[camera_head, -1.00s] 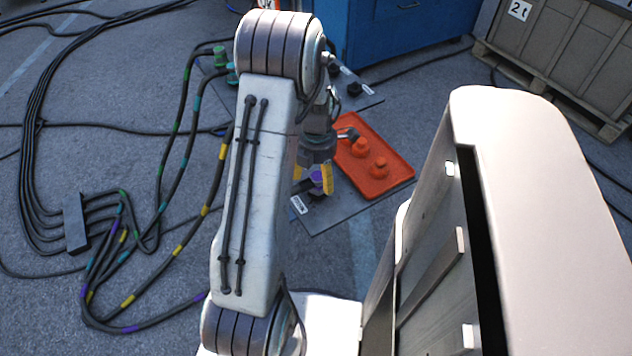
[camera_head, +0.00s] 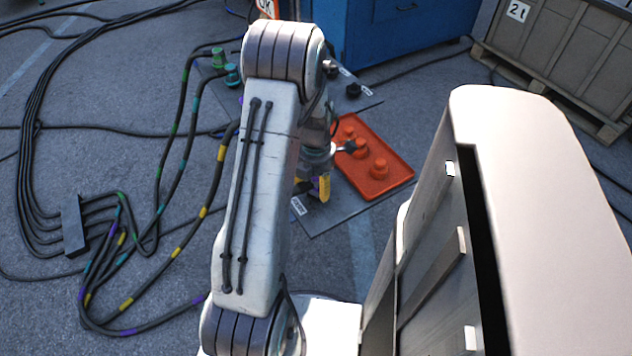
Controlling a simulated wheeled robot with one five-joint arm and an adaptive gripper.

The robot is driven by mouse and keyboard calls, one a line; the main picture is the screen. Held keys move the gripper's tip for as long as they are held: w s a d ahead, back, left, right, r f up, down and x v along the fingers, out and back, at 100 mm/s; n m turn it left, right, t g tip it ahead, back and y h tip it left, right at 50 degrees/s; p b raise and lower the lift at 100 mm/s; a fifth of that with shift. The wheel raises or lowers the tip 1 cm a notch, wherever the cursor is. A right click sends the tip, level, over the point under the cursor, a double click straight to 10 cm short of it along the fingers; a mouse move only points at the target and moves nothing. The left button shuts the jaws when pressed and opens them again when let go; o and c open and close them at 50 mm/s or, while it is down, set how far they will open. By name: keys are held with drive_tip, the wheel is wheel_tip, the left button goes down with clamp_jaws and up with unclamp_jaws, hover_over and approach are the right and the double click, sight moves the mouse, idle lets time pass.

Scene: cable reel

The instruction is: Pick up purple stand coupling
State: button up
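My gripper (camera_head: 312,187), with yellow fingertips, is low over a dark plate beside the orange tray, partly hidden by my own arm. A small patch of purple, the purple stand coupling (camera_head: 314,183), shows between the fingertips. Most of the coupling is hidden by the fingers. I cannot tell whether the fingers touch it or are closed on it.
An orange tray (camera_head: 389,183) with orange pieces lies just right of my gripper. A green coupling (camera_head: 219,58) and a teal one (camera_head: 232,73) stand behind to the left. Cables run left to a junction block (camera_head: 74,225). A blue cabinet (camera_head: 362,36) and a crate (camera_head: 560,50) stand behind.

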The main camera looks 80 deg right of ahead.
drive_tip(key=shift+a, duration=0.1)
drive_tip(key=c, duration=0.7)
drive_tip(key=shift+o, duration=0.2)
